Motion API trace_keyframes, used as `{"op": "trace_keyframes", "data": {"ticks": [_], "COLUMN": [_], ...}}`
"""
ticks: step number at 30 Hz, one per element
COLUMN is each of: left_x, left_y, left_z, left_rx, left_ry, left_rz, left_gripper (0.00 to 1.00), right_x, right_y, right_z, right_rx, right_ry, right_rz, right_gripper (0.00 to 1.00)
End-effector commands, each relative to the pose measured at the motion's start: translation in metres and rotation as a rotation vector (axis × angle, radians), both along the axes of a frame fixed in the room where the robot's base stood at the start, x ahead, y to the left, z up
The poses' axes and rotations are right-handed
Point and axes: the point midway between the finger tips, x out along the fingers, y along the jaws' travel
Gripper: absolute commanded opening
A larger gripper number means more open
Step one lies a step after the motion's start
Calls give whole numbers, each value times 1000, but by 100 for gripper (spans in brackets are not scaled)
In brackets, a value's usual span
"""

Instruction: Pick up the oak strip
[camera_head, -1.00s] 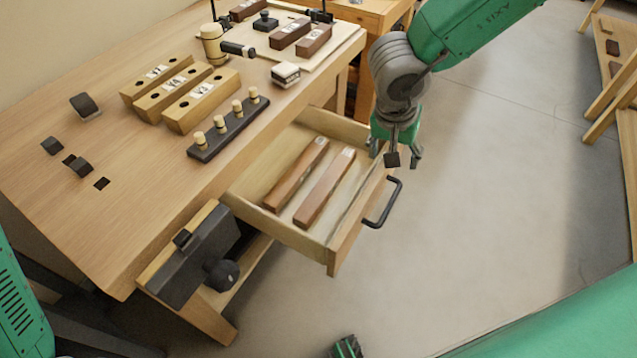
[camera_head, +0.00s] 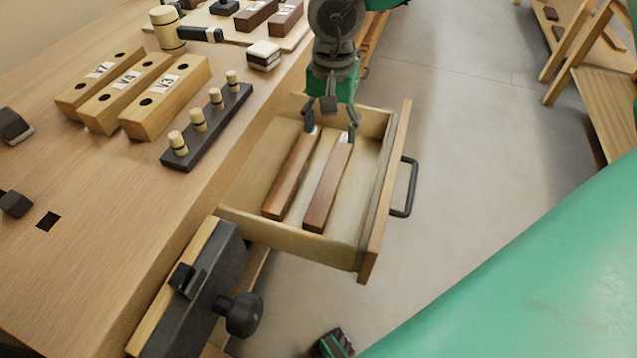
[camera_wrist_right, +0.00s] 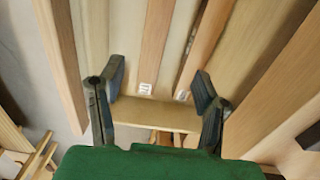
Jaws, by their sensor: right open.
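Two brown wooden strips lie side by side in the open drawer: a left one (camera_head: 291,178) and a right one (camera_head: 328,185). I cannot tell which is the oak strip; their small white end labels are unreadable. In the right wrist view the right one (camera_wrist_right: 154,45) and the left one (camera_wrist_right: 205,42) run away between and beside the fingers. My right gripper (camera_head: 330,126) is open and empty, pointing down over the labelled far ends; its fingers (camera_wrist_right: 158,84) straddle the right strip's end in the wrist view. I cannot tell the height gap. My left gripper is not seen.
The drawer (camera_head: 285,232) has low wooden walls and a black handle (camera_head: 405,187) on its front. On the bench stand labelled wooden blocks (camera_head: 165,97), a black peg rack (camera_head: 207,128) and a mallet (camera_head: 168,28). A dark vise (camera_head: 205,290) is at the bench corner.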

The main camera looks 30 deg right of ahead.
Motion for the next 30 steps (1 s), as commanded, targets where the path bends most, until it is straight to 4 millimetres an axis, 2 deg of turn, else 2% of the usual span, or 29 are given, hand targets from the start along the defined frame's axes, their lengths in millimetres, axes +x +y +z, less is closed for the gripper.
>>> {"op": "trace_keyframes", "data": {"ticks": [12,22,30], "left_x": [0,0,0], "left_y": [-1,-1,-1], "left_z": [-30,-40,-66], "left_rx": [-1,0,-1], "left_ry": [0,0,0], "left_rz": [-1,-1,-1], "left_gripper": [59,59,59], "right_x": [0,-2,-5], "right_y": [5,1,-2], "right_z": [-71,-94,-133], "right_rx": [-11,-6,-7], "right_ry": [2,0,2], "right_rz": [2,1,2], "right_gripper": [59,59,59]}}
